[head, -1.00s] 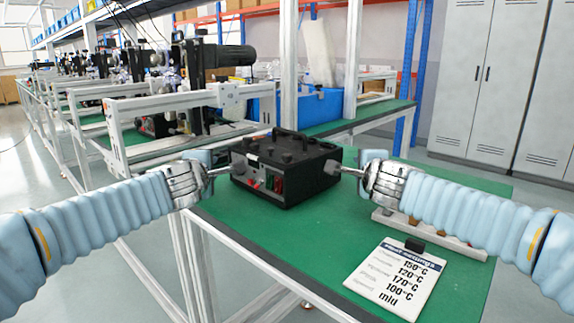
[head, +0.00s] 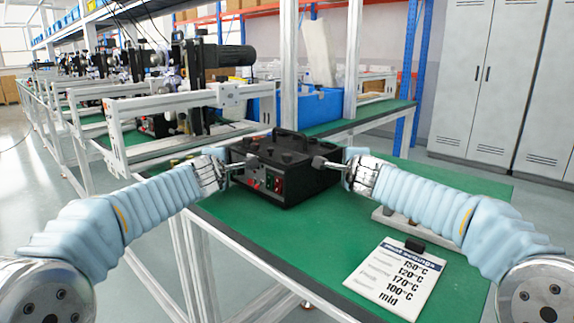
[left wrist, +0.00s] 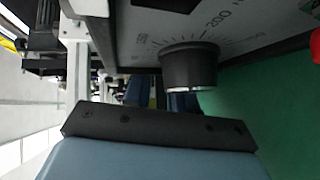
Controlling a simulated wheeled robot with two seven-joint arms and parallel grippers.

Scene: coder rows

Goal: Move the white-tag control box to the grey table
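The black control box (head: 290,186) sits on the green-topped bench, with a handle and knobs on top. Its front panel has red parts and a small pale mark that may be the white tag. My left gripper (head: 238,171) is at the box's left front side. My right gripper (head: 320,163) is at its right side, its tip overlapping the box in the picture. In the left wrist view a dark knob (left wrist: 188,66) and scale on the box are very close to a dark gripper part. Finger gaps and contact are unclear. I cannot identify a grey table.
The green bench top (head: 310,240) is clear in front of the box. A settings card (head: 395,280) lies at the front right, near a pale strip (head: 400,222). Metal frames with equipment (head: 170,110) stand behind left. Grey lockers (head: 490,90) stand at the back right.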

